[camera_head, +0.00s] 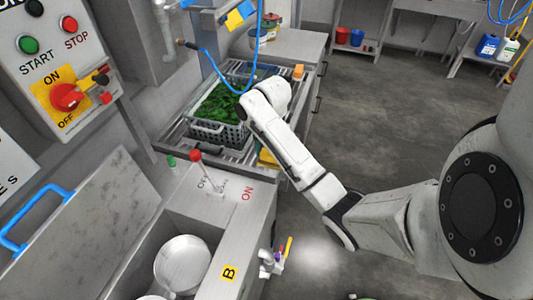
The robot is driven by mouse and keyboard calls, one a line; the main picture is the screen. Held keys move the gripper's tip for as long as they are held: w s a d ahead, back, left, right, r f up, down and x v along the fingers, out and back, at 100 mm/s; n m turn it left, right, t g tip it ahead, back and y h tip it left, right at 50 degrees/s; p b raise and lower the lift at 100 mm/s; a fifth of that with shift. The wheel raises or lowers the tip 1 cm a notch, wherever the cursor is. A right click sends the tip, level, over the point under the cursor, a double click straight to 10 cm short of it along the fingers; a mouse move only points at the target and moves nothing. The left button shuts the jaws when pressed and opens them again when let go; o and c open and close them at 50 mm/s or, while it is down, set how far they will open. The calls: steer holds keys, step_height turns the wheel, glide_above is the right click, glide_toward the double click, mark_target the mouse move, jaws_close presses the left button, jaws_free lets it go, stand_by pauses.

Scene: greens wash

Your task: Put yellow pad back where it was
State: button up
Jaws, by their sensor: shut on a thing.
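A yellow, flat-looking piece (266,157) shows at the front right corner of the metal frame around the crate, partly behind my white forearm. I cannot tell whether it is the pad or what supports it. Another yellow square (235,20) is on the grey post at the top, beside a blue one. My arm reaches from the right to just beside the grey crate of greens (219,133). The end of my arm hides my gripper, so its fingers and anything between them do not show.
A red-knobbed lever (196,156) stands on the near counter. A sink with a white round pot (181,264) is at the bottom. An orange block (298,71) lies beyond the crate. A blue hose (214,66) hangs over the crate. The floor to the right is open.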

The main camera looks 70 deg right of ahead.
steer(key=w+d+f+b, duration=0.1)
steer(key=d+f+b, duration=0.1)
steer(key=w+d+f+b, duration=0.2)
steer(key=d, duration=0.1)
steer(key=w+d+f+b, duration=0.1)
steer(key=d+f+b, duration=0.1)
steer(key=d+f, duration=0.1)
steer(key=shift+w+f+b, duration=0.1)
steer(key=shift+w+b, duration=0.25)
steer(key=shift+b, duration=0.05)
steer(key=shift+w+d+f, duration=0.2)
steer(key=shift+d+f, duration=0.15)
steer(key=shift+f, duration=0.35)
steer(key=shift+f+p, duration=0.35)
steer(key=shift+f, duration=1.05)
steer(key=shift+f, duration=0.1)
steer(key=o, duration=1.1)
step_height(320, 180, up, 12)
